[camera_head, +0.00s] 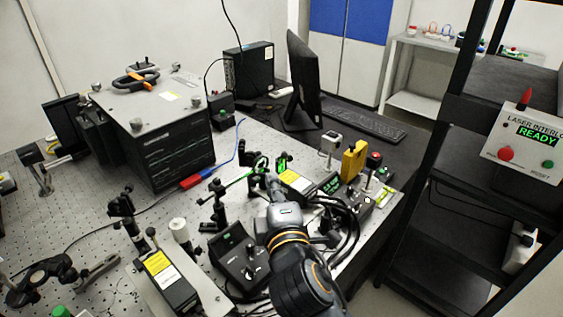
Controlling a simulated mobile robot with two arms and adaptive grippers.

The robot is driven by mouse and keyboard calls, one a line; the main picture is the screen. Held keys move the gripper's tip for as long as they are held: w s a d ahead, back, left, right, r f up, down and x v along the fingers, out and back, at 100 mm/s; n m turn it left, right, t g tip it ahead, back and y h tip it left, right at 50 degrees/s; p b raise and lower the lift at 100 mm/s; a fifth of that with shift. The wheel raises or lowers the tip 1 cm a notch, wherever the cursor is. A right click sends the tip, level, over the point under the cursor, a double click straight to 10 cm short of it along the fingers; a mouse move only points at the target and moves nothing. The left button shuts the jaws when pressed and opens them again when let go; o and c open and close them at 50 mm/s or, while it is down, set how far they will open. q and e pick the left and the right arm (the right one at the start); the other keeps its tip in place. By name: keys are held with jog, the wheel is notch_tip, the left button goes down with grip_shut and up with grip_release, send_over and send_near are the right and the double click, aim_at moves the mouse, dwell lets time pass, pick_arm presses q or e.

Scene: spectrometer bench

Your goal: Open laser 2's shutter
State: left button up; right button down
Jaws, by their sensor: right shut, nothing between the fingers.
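My right arm comes in from the bottom. Its gripper (268,181) is shut and empty, among the optics near the middle of the bench. A laser body with a yellow label (296,181) lies just right of the gripper. Another long laser body with a yellow label (168,279) lies at the lower left. A black control box with a knob (236,254) stands left of my forearm, and another with a green display (334,186) stands to its right. I cannot tell which laser is laser 2, and no shutter state is readable. My left gripper is not in view.
A large black instrument (170,150) stands on the perforated bench behind. A monitor (302,78) and keyboard (362,118) are at the back. Optic posts and cables crowd the arm. An interlock panel (524,137) reading READY is on the rack at right.

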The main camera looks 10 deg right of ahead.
aim_at(282, 179)
jog(key=w, duration=0.1)
jog(key=w+d, duration=0.1)
jog(key=w, duration=0.1)
jog(key=w+d+p, duration=0.1)
jog(key=w, duration=0.1)
jog(key=shift+w+f, duration=0.15)
jog(key=shift+w, duration=0.1)
jog(key=shift+w+d+f, duration=0.1)
jog(key=shift+w+d, duration=0.35)
jog(key=shift+d, duration=0.1)
